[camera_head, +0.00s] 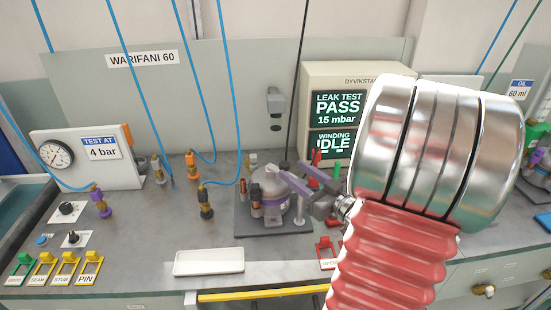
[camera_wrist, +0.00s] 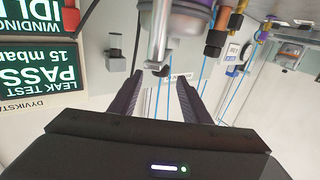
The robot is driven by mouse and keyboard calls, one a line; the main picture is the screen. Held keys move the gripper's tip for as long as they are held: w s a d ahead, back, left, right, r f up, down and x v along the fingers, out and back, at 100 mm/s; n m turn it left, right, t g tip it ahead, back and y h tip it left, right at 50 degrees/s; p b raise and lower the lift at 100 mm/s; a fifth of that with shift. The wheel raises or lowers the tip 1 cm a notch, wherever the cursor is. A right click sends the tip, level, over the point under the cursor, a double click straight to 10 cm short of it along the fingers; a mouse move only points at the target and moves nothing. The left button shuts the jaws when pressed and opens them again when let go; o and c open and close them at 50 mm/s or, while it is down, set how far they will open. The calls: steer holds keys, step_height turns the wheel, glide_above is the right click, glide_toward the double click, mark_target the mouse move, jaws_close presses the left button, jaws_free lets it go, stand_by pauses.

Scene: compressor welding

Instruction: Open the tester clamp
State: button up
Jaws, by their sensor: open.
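A small silver compressor (camera_head: 272,205) with a purple band stands on a dark square plate (camera_head: 248,222) in the middle of the bench. A silver bar, perhaps part of the tester clamp (camera_wrist: 160,35), shows in front of the compressor (camera_wrist: 190,12) in the wrist view. Its dark-tipped end lies between my finger lines. My gripper (camera_head: 295,170) is at the compressor's right side, and it shows in the wrist view (camera_wrist: 158,78) with its two dark fingers apart and nothing gripped. I cannot tell whether a finger touches the bar. My arm hides part of the bench at right.
The tester box (camera_head: 335,82) behind shows "LEAK TEST PASS 15 mbar" and "IDLE". A white tray (camera_head: 209,262) lies front left of the plate. Blue hoses (camera_head: 233,95) hang at left, with brass-coloured fittings (camera_head: 206,208) below.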

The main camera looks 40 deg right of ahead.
mark_target(276, 166)
steer(key=shift+w, duration=4.65)
steer(key=shift+c, duration=0.3)
jaws_close()
